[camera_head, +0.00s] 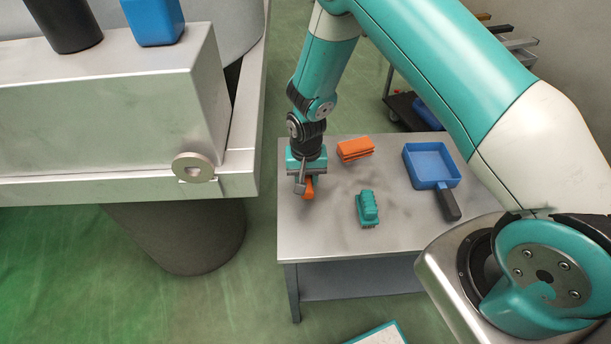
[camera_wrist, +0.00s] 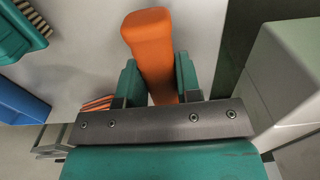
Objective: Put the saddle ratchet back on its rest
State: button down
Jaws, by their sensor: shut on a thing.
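My gripper (camera_head: 308,181) points down over the left edge of the steel table. It is shut on an orange handle (camera_head: 309,189), which I take for the saddle ratchet's. In the wrist view the orange bar (camera_wrist: 150,45) sits between my gripper's two teal fingers (camera_wrist: 158,85), its blunt end pointing away. A grey metal piece (camera_head: 300,187) shows beside the handle in the head view; I cannot tell whether it belongs to the ratchet. I cannot tell whether the handle touches the table. No rest for the ratchet can be made out for certain.
The table (camera_head: 300,238) bears an orange ribbed block (camera_head: 355,148), a teal ridged brush-like thing (camera_head: 368,207) and a blue scoop (camera_head: 432,166) with a dark handle. The table's front is clear.

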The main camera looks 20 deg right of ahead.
jog(key=shift+f+b, duration=0.3)
jog(key=shift+f, duration=0.2)
jog(key=c, duration=0.7)
grip_release()
jog(key=shift+c, duration=0.2)
jog(key=shift+r, duration=0.2)
jog(key=shift+r+p, duration=2.5)
jog(key=shift+r, duration=0.85)
jog(key=shift+r, duration=0.1)
notch_tip(320, 180, up, 17)
jog(key=b, duration=0.3)
jog(key=shift+r, duration=0.15)
